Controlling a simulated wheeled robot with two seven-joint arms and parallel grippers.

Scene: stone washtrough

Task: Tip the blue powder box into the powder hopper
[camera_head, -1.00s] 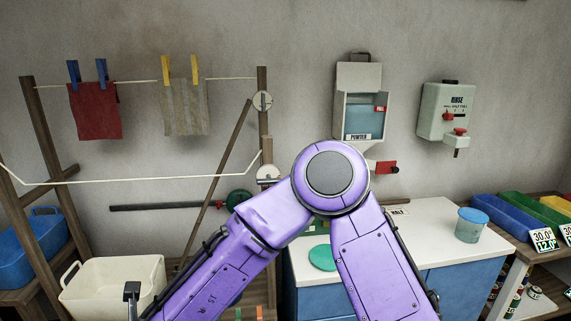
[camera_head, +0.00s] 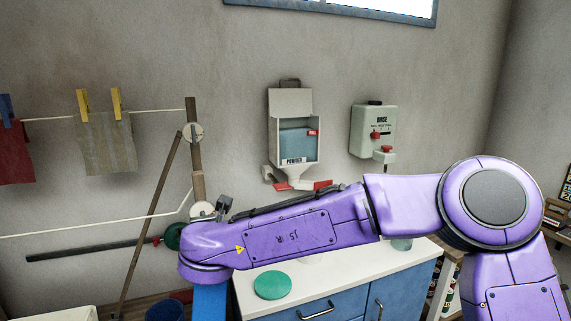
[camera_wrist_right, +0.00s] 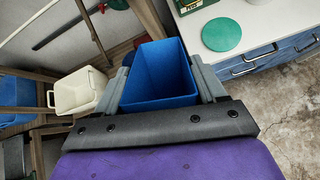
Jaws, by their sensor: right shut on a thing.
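The blue powder box (camera_wrist_right: 160,66) is open-topped and sits between the grey fingers of my right gripper (camera_wrist_right: 161,88) in the right wrist view. The gripper is shut on it; its inside looks plain blue. In the head view my right arm reaches across to the left, and a blue patch below its end, left of the counter, appears to be the box. The powder hopper (camera_head: 291,104) hangs on the wall, labelled POWDER, with a blue-grey front and a spout below. It is above and to the right of my wrist. My left gripper is not in view.
A white counter (camera_head: 330,278) with a green disc (camera_head: 272,285) stands below the hopper. A rinse dispenser (camera_head: 373,130) hangs to its right. A white tub (camera_wrist_right: 82,90) shows in the wrist view.

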